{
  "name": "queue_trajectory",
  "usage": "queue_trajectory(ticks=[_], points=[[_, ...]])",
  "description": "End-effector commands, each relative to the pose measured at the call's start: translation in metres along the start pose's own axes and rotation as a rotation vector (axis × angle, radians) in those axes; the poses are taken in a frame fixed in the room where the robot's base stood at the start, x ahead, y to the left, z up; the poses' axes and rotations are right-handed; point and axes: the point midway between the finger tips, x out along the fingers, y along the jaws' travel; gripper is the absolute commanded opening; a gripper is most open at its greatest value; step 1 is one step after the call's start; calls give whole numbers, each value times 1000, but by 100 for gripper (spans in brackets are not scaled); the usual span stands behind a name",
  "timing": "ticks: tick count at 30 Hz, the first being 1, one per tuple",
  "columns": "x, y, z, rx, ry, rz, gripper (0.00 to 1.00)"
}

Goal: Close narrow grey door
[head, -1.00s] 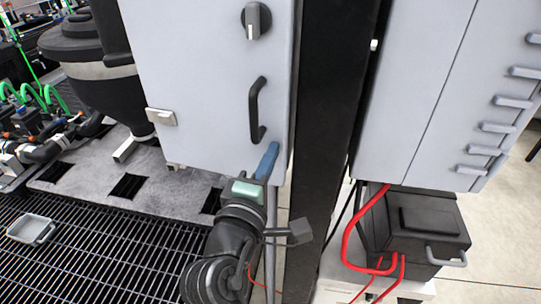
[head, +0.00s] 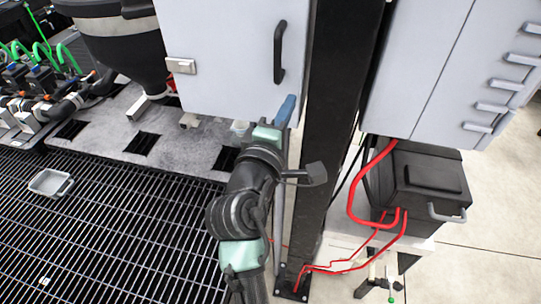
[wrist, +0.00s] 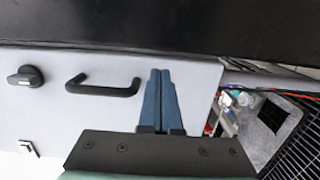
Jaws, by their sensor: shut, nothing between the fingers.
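The narrow grey door (head: 225,60) is a pale panel in the upper middle of the head view, left of a black post. It carries a black bar handle (head: 279,50). The wrist view shows the door (wrist: 60,112) sideways with its handle (wrist: 105,86) and a black knob (wrist: 27,76). My gripper (head: 287,106) has blue fingers, shut and empty, at the door's lower right corner, below the handle. In the wrist view the shut fingers (wrist: 160,76) lie over the door between handle and panel edge. Contact and any gap at the door edge cannot be told.
A black post (head: 335,110) stands just right of my gripper. Beyond it are a grey cabinet (head: 420,60) and a black box (head: 420,185) with red cables. A black grating floor (head: 120,230) with a small grey tray (head: 50,183) spreads at left.

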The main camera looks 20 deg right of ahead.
Motion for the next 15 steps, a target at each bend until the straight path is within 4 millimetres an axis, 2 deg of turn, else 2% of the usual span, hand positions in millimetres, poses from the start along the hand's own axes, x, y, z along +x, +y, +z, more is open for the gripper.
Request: queue_trajectory(ticks=[9, 15], points=[[-63, -5, 4, -1, 4, -1, 0], [-91, -3, 7, -1, 4, -1, 0]])
